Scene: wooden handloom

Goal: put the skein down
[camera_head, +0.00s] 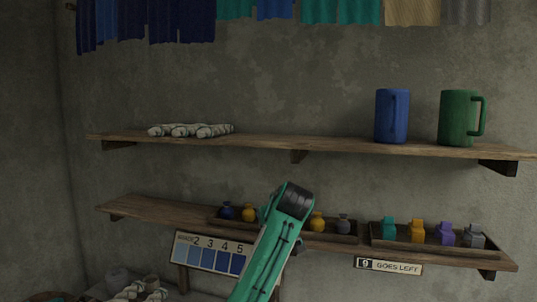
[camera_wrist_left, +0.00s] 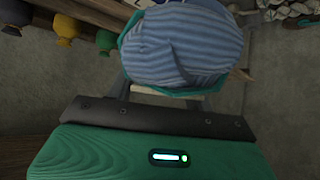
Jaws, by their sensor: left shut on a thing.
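A blue, pale-striped skein (camera_wrist_left: 180,45) fills the top middle of the left wrist view. My left gripper (camera_wrist_left: 188,92) is shut on it, with teal finger edges showing around it. In the head view my green arm with a black joint rises from the bottom middle in front of the lower shelf. The gripper and the held skein cannot be made out there. My right gripper is in neither view. Several pale twisted skeins (camera_head: 190,130) lie on the left of the upper shelf (camera_head: 270,141).
Blue (camera_head: 391,116) and green (camera_head: 459,118) mugs stand on the upper shelf's right. The lower shelf (camera_head: 150,208) holds small coloured vessels in trays (camera_head: 440,243); its left end is bare. A numbered blue shade card (camera_head: 212,254) and a "goes left" sign (camera_head: 389,266) hang below.

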